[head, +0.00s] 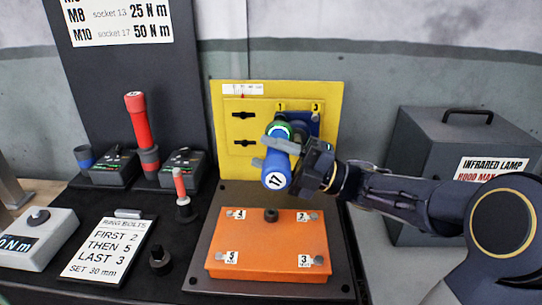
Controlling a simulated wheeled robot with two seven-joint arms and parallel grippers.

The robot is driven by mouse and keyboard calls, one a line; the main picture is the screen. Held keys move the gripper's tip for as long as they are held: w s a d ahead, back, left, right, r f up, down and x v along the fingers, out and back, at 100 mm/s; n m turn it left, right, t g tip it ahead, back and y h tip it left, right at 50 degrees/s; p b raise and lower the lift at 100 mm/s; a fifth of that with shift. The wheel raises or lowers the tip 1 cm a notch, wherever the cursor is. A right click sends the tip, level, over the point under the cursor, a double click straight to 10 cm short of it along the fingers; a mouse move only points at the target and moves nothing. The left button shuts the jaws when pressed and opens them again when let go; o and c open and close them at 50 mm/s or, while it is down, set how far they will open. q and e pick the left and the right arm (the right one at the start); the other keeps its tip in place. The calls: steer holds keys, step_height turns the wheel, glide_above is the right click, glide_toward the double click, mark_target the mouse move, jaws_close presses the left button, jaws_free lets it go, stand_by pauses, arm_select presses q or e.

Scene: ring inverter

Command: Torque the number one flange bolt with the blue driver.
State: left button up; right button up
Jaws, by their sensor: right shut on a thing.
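The blue driver (276,172), marked 17 on its near end and with a lit green ring, is held in my right gripper (282,151). My right gripper is shut around it, its arm coming in from the right. The driver is in front of the yellow panel (228,132). A small label that seems to read 1 (281,106) shows on the panel just above the driver, and a label that seems to read 3 (316,107) is to its right. The bolt under the first label and the driver's far end are hidden. My left gripper is not in view.
An orange plate (268,243) with numbered corner bolts lies below the driver. A red driver (137,121) stands in a dock at left. A ring-bolts note (109,247) lies front left. A grey lamp box (425,150) stands at right, behind my arm.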

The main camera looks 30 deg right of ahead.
mark_target(270, 167)
steer(key=shift+w+d+r, duration=0.15)
steer(key=shift+w+d, duration=0.1)
steer(key=shift+w, duration=0.05)
stand_by(0.9)
steer(key=shift+s+a, duration=0.1)
steer(key=shift+s, duration=0.05)
steer(key=shift+s+a+b, duration=0.6)
steer(key=shift+s+b, duration=0.15)
steer(key=shift+s, duration=0.2)
steer(key=shift+s+a+b, duration=0.2)
steer(key=shift+s+a, duration=0.15)
steer(key=shift+s, duration=0.2)
steer(key=shift+s+a+b, duration=0.2)
steer(key=shift+s+a, duration=0.1)
steer(key=shift+s, duration=0.2)
